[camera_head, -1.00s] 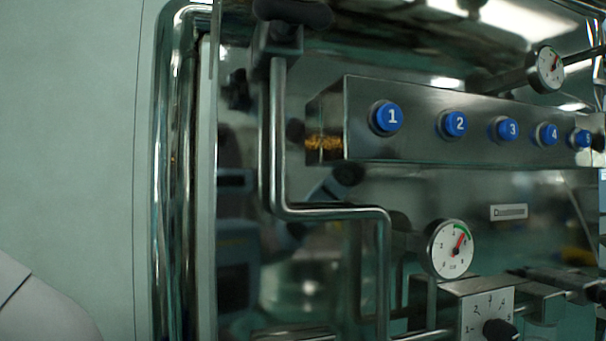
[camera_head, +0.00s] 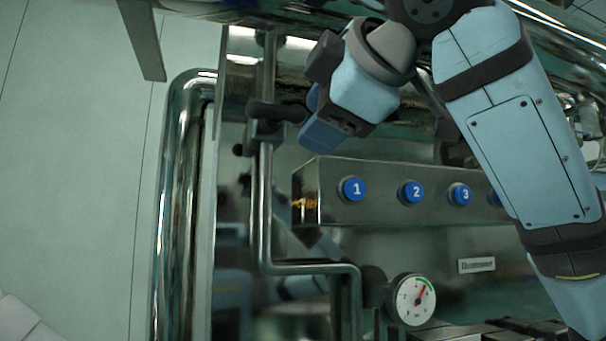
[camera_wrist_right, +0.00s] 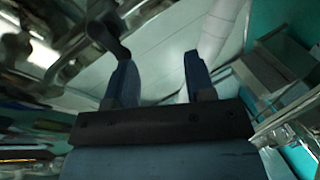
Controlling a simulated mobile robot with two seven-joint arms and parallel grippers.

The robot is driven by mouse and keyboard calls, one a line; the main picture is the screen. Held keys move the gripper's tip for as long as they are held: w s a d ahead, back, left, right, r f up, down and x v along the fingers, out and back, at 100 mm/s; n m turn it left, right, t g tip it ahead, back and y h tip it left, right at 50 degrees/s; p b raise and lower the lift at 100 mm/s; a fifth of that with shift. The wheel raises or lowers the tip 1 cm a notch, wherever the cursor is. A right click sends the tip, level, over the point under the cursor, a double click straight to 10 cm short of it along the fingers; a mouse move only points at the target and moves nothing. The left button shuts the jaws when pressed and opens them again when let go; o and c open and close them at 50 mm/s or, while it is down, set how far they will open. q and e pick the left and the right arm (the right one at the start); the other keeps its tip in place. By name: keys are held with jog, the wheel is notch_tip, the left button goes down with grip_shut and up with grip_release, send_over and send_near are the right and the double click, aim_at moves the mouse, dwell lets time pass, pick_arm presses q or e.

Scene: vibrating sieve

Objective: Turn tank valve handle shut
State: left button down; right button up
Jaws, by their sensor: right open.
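The tank valve handle (camera_head: 277,110) is a black lobed knob on top of a steel pipe, left of the row of blue buttons. My right gripper (camera_head: 314,118) is just to the right of the handle, its blue fingers pointing down and left. In the right wrist view my right gripper (camera_wrist_right: 158,76) is open with nothing between its fingers. A dark lobed shape, likely the valve handle (camera_wrist_right: 108,36), shows near the tip of the left finger there. I cannot tell whether finger and handle touch. My left gripper is not in view.
A steel button box (camera_head: 330,210) with numbered blue buttons sits below my right gripper. A pressure gauge (camera_head: 411,299) is lower down. A bent steel pipe (camera_head: 263,200) runs down from the valve. A shiny vertical rail (camera_head: 178,200) stands at the left, beside a bare pale wall.

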jog(key=w+d+f+m+g+y, duration=0.1)
jog(key=w+f+m, duration=0.2)
jog(key=w+f, duration=0.75)
jog(key=w+d+f+m+y, duration=0.15)
jog(key=w+f, duration=0.55)
jog(key=f, duration=0.7)
jog(key=w+d+f+m+h, duration=0.1)
jog(key=d+f+m, duration=0.15)
jog(key=f, duration=1.25)
jog(key=w+d+f+m+h, duration=0.15)
jog(key=f+m, duration=0.25)
jog(key=f, duration=1)
jog(key=s+d+f+m+h, duration=0.15)
jog(key=s+f, duration=0.25)
jog(key=f, duration=0.4)
jog(key=s+d+f+m, duration=0.1)
jog(key=s+d+f, duration=0.1)
jog(key=s+f, duration=0.45)
jog(key=s+d+f+m, duration=0.2)
jog(key=f, duration=0.7)
jog(key=s+d+f+m+h, duration=0.1)
jog(key=s+d+f, duration=0.2)
jog(key=s+f, duration=0.4)
jog(key=s+d+f+g+h, duration=0.1)
jog(key=s+d+f, duration=0.2)
jog(key=s+f, duration=0.4)
jog(key=s, duration=0.7)
jog(key=shift+s+f+m, duration=0.25)
jog(key=shift+m, duration=0.1)
jog(key=shift+h, duration=0.25)
